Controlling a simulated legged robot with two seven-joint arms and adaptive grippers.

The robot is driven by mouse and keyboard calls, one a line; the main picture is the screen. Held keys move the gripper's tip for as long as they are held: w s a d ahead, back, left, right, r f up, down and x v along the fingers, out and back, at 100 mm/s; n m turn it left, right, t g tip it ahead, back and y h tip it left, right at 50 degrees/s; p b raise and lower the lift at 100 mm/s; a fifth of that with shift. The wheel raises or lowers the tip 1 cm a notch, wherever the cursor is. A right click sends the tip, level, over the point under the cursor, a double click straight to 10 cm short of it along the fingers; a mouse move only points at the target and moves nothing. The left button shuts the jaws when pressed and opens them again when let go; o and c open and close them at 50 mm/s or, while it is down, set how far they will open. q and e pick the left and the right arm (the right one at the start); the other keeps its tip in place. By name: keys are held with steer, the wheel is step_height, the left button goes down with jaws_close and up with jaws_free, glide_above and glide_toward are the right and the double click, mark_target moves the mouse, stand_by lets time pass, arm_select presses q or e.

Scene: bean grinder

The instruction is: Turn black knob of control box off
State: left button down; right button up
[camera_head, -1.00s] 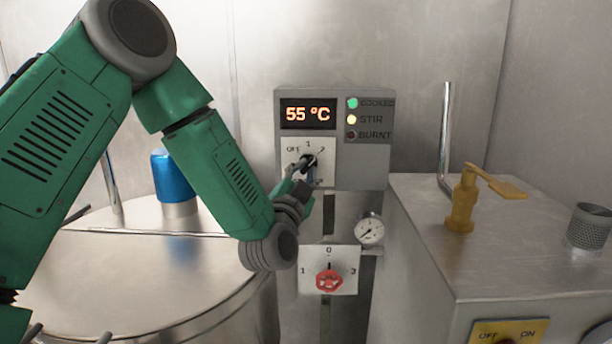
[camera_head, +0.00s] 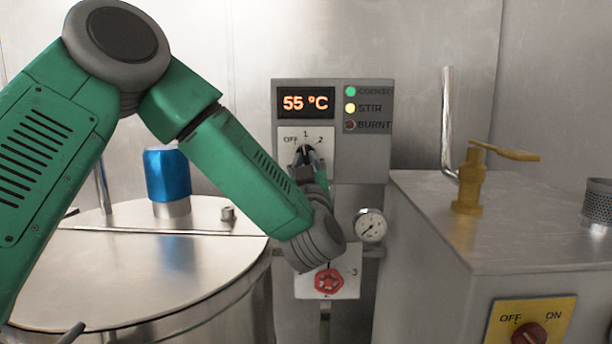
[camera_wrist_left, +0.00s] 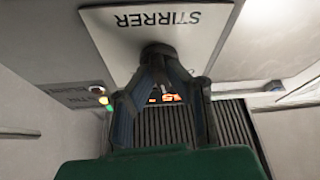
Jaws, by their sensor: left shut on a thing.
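The grey control box (camera_head: 360,160) is on the back wall. Its display (camera_head: 306,103) reads 55 °C. The black knob (camera_head: 305,150) is on a pale plate (camera_head: 288,165) marked OFF, 1 and 2. It appears to point up at 1. My left gripper (camera_head: 309,162) reaches it from below and is shut on it, partly covering it. The left wrist view shows the knob (camera_wrist_left: 158,50) between the fingers (camera_wrist_left: 160,82), by an upside-down STIRRER label (camera_wrist_left: 155,20). My right gripper is not in view.
A red valve knob (camera_head: 329,281) and a pressure gauge (camera_head: 370,226) are below the box. A large round vat lid (camera_head: 130,265) with a blue cylinder (camera_head: 167,175) is at left. A steel cabinet (camera_head: 430,240) with a yellow tap (camera_head: 468,180) is at right.

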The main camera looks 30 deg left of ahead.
arm_select(q)
steer(key=n, duration=0.1)
steer(key=n+g+y+b, duration=0.1)
steer(key=n, duration=0.1)
steer(key=n+g+b, duration=0.1)
steer(key=n, duration=0.1)
steer(key=shift+d+f+y, duration=0.1)
steer(key=shift+f+y, duration=0.15)
steer(key=shift+y, duration=0.05)
steer(key=shift+w+r+n+g+y+b, duration=0.1)
steer(key=shift+n+g+y+b, duration=0.1)
steer(key=shift+n+g+b, duration=0.6)
steer(key=shift+n+g+y+b, duration=0.2)
steer(key=shift+n+g, duration=0.1)
steer(key=shift+n, duration=0.9)
steer(key=c, duration=1.6)
jaws_free()
steer(key=shift+r, duration=0.15)
steer(key=shift+s+d, duration=0.35)
steer(key=shift+d, duration=0.05)
steer(key=v, duration=1.1)
steer(key=shift+f, duration=0.25)
